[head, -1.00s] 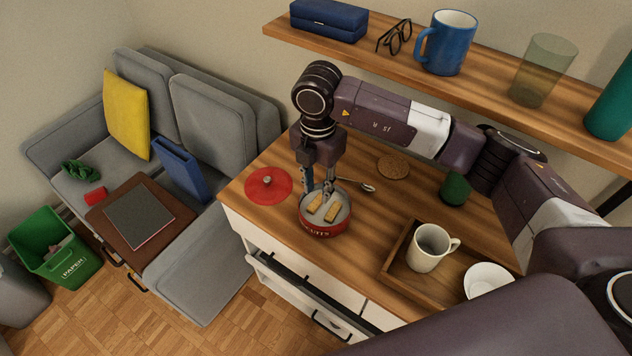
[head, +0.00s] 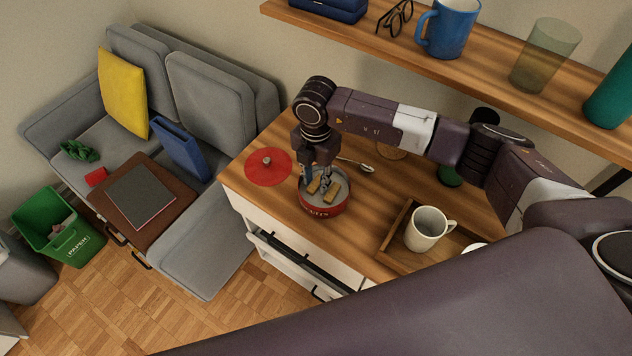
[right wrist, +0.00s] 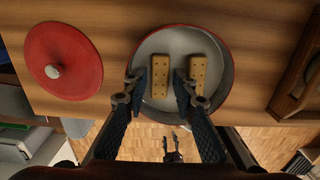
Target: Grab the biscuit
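A red round tin (head: 325,208), also in the right wrist view (right wrist: 229,88), stands on the wooden desk top. Two golden oblong biscuits lie inside it: a left one (right wrist: 161,74) and a right one (right wrist: 198,73). They also show in the head view, one (head: 314,186) partly behind the fingers and one (head: 333,189) clearer. My right gripper (head: 318,180) points down into the tin. In the right wrist view its open fingers (right wrist: 160,86) stand on either side of the left biscuit, with gaps visible.
The red lid (head: 268,167) lies left of the tin. A spoon (head: 357,164) lies behind it. A wooden tray (head: 393,239) with a white mug (head: 428,229) stands at right. A shelf (head: 490,61) with a blue mug (head: 448,28) hangs above.

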